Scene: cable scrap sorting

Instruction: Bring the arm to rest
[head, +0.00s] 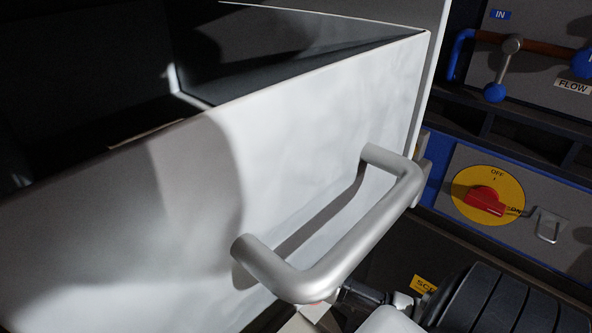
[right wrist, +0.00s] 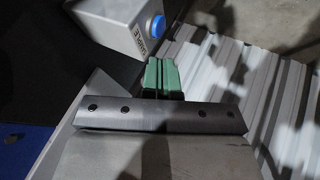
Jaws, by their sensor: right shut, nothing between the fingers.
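My right gripper (right wrist: 162,72) shows in the right wrist view, with its two green fingers together and nothing between them. It is just below a grey container with a blue cap (right wrist: 154,24); I cannot tell whether they touch. In the head view, part of a dark ribbed arm shows at the lower right, but the gripper's fingertips cannot be made out there. My left gripper is in neither view.
A white drawer (head: 200,190) with a metal bar handle (head: 345,250) stands open across the head view. Corrugated metal (right wrist: 225,75) lies right of the gripper.

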